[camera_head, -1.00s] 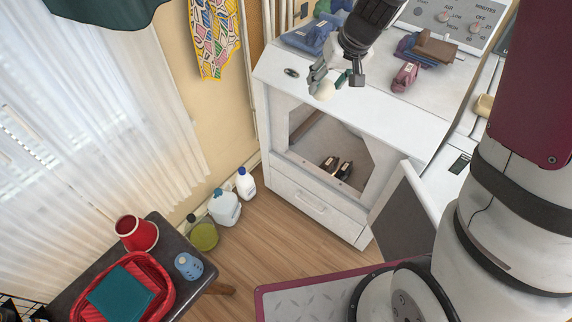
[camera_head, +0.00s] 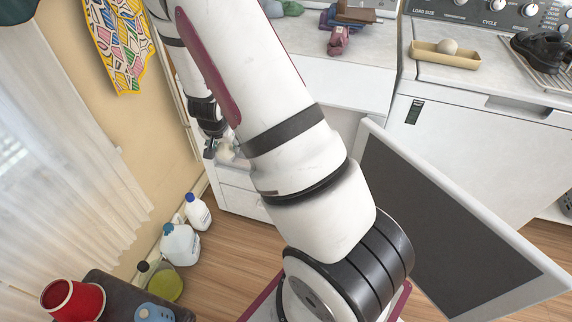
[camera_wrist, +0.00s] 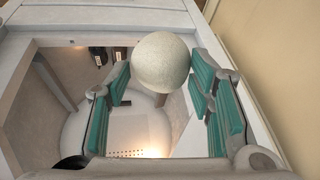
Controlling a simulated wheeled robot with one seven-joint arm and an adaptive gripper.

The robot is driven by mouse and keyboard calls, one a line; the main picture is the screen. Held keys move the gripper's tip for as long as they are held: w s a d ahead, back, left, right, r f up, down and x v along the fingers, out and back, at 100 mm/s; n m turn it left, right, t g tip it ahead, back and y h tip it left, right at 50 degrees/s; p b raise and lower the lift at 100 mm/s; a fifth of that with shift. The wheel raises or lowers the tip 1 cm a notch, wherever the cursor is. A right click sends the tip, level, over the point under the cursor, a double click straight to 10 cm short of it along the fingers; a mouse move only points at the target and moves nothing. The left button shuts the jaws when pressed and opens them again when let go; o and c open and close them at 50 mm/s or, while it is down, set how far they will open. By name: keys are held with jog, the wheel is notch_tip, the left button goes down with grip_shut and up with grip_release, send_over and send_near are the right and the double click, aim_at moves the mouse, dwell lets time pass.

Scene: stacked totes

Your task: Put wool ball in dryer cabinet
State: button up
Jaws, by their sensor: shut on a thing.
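The wool ball (camera_wrist: 161,62) is pale and round, and sits between the teal finger pads of my gripper (camera_wrist: 160,78) in the wrist view. My gripper is shut on it. In the head view the gripper (camera_head: 216,146) and ball (camera_head: 227,153) are low at the cabinet's front left, partly behind my arm. The dryer cabinet (camera_head: 345,88) is white, its opening mostly hidden by my arm there. Its door (camera_head: 450,220) stands open to the right. In the wrist view the opening (camera_wrist: 50,78) and lit interior lie behind and left of the ball.
Two dark items (camera_wrist: 108,54) lie inside the cabinet. A second pale ball (camera_head: 448,47) rests in a tan tray (camera_head: 430,58) on the right machine. Bottles (camera_head: 180,244) stand on the floor at left. Folded clothes (camera_head: 345,18) lie on the cabinet top.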

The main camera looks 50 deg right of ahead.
jog(key=s+d+f+m+g+h+b, duration=0.1)
jog(key=s+d+f+m+b, duration=0.15)
jog(key=d+f+b, duration=0.4)
jog(key=s+d+f+m+g+b, duration=0.15)
jog(key=d+f+m, duration=0.25)
jog(key=f, duration=0.6)
jog(key=s+d+f+m+g+h+b, duration=0.1)
jog(key=s+d+f+m+b, duration=0.2)
jog(key=d+f+b, duration=0.35)
jog(key=w+d+f+b, duration=0.1)
jog(key=w+d, duration=0.3)
jog(key=d, duration=0.4)
jog(key=w+d+f+b, duration=0.1)
jog(key=w+d+b, duration=0.15)
jog(key=d, duration=0.55)
jog(key=f, duration=0.1)
jog(key=f+b, duration=0.1)
jog(key=f, duration=0.3)
jog(key=shift+w+f, duration=0.25)
jog(key=shift+w, duration=0.15)
jog(key=shift+w+d+f+b, duration=0.1)
jog(key=shift+d+f+b, duration=0.1)
jog(key=shift+f+b, duration=0.3)
jog(key=shift+r, duration=0.2)
jog(key=o, duration=1.1)
jog(key=shift+c, duration=0.2)
